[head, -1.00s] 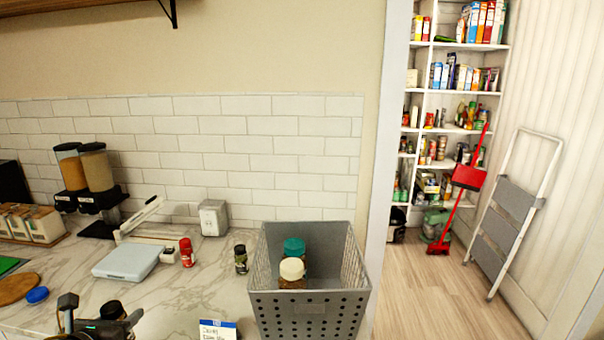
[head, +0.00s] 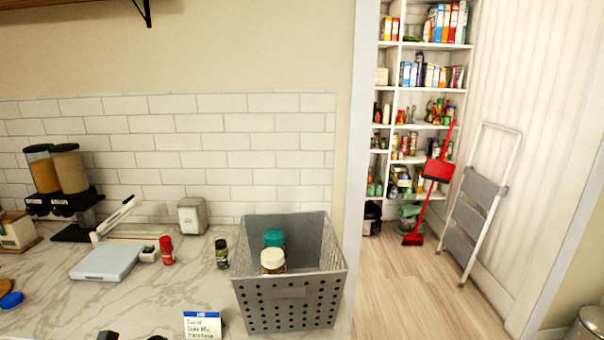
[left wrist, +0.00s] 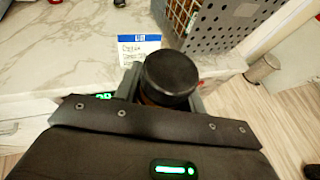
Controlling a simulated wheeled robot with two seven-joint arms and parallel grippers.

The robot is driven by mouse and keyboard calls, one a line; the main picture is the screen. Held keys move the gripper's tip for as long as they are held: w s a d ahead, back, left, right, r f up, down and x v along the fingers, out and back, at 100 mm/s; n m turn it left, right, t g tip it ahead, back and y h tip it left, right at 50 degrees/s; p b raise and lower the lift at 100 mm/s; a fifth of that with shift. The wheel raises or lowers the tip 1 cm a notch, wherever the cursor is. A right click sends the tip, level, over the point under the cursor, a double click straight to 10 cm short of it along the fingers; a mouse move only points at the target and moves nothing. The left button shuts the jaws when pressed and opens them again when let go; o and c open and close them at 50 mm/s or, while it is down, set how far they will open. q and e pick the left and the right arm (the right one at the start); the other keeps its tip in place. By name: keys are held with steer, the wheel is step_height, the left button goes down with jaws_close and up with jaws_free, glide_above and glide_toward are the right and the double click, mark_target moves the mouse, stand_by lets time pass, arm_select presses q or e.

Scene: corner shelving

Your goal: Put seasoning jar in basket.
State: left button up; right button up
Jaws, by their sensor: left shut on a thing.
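A jar with a black lid (left wrist: 170,74) is held between the fingers of my left gripper (left wrist: 163,88), which is shut on it; its body is mostly hidden under the lid. The grey perforated basket (head: 291,299) stands on the counter in the head view. It also shows in the left wrist view (left wrist: 229,28), beyond the held jar, which is outside it. Inside the basket are a teal-lidded jar (head: 274,238) and a white-lidded jar (head: 272,260). In the head view only small dark bits show at the bottom edge. My right gripper is not in view.
The counter between card and scale is clear.

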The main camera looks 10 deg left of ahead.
arm_select(q)
steer(key=d+m+g+h+b, duration=0.1)
steer(key=d+m+h, duration=0.2)
steer(key=d, duration=0.6)
steer(key=shift+w+d, duration=0.2)
steer(key=shift+w, duration=0.2)
steer(key=shift+s, duration=0.15)
